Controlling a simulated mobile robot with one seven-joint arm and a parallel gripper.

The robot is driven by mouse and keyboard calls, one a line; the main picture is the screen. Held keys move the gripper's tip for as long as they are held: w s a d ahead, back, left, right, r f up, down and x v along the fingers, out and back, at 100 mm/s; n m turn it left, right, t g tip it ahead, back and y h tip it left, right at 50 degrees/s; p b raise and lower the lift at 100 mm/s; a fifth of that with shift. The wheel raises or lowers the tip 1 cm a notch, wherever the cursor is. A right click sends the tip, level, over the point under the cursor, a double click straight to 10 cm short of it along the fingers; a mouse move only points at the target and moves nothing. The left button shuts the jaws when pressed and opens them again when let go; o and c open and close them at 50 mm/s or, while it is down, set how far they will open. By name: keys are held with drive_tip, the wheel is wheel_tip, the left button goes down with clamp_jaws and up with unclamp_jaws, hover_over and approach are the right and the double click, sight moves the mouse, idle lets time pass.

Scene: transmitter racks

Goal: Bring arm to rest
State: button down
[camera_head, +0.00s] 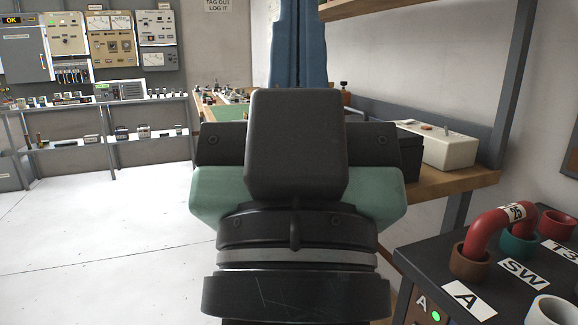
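My gripper (296,165) fills the middle of the head view, seen from behind. A dark housing, a black crossbar and pale green sides show, with the black and grey wrist rings below. The fingers are hidden behind the housing, so I cannot see whether they are open or hold anything. No contact between the arm and its surroundings is visible.
At the lower right stands a dark panel (428,262) with a red U-shaped link (500,222) and coloured sockets. A wooden bench (455,183) behind it carries a white box (447,147). Racks and shelves (95,120) line the back left. The pale floor (110,245) at left is clear.

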wheel_tip(320, 180, up, 35)
drive_tip(key=y+p, duration=0.1)
drive_tip(key=p, duration=3.3)
drive_tip(key=shift+s+a, duration=0.35)
drive_tip(key=shift+s, duration=0.05)
drive_tip(key=shift+d, duration=0.2)
